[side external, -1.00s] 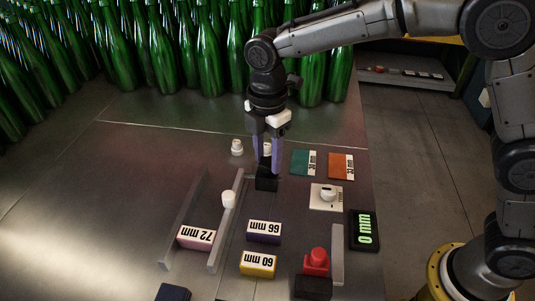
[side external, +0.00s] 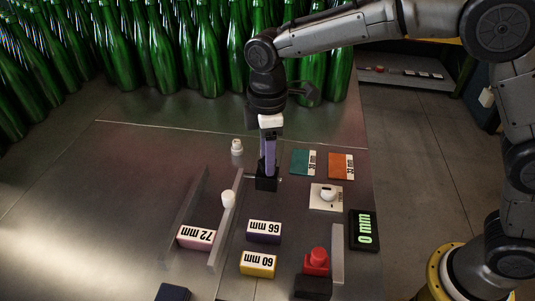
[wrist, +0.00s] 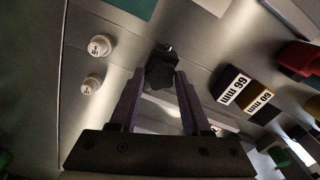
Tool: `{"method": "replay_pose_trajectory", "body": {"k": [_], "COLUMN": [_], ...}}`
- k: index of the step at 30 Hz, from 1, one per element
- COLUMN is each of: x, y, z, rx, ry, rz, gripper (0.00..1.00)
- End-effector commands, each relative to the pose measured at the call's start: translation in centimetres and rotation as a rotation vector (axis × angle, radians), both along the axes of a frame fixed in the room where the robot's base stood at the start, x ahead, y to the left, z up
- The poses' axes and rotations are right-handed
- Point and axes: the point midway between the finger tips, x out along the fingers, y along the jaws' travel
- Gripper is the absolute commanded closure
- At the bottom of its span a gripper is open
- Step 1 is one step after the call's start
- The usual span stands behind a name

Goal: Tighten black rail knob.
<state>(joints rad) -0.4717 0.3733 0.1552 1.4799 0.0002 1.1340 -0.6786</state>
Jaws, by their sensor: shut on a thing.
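The black rail knob (side external: 266,184) is a small dark piece low on the bench, right of the grey rails. It also shows in the wrist view (wrist: 160,72), between the ends of the fingers. My gripper (side external: 268,174) points straight down with its purple fingers shut on the knob. In the side view the fingers line up one behind the other, so the far one is mostly hidden. In the wrist view my gripper (wrist: 161,82) has one finger on each side of the knob. I cannot tell how tight the knob is.
Two grey rails (side external: 185,217) stand left, with a white cap (side external: 228,199) at one and a pink 72 mm block (side external: 196,237) between. Purple 66 mm (side external: 263,231) and yellow 60 mm (side external: 258,264) blocks lie in front. A dial (side external: 326,196) and 0 mm display (side external: 364,230) lie right.

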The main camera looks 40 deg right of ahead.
Motion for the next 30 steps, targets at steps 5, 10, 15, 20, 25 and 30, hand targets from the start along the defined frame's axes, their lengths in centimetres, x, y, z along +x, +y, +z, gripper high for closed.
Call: {"method": "replay_pose_trajectory", "body": {"k": [5,10,15,20,25,30], "x": [0.00,0.02,0.00,0.02,0.03,0.03], "y": [0.00,0.01,0.01,0.01,0.03,0.02], "z": [0.17,0.19,0.20,0.22,0.24,0.22], "rx": [0.001,0.001,0.001,0.001,0.002,0.002], "ry": [-0.003,-0.003,-0.003,-0.003,-0.004,-0.004], "rz": [-0.167,-0.328,-0.489,-0.636,-0.773,-0.882], "gripper": [1.00,1.00,1.00,1.00,1.00,1.00]}}
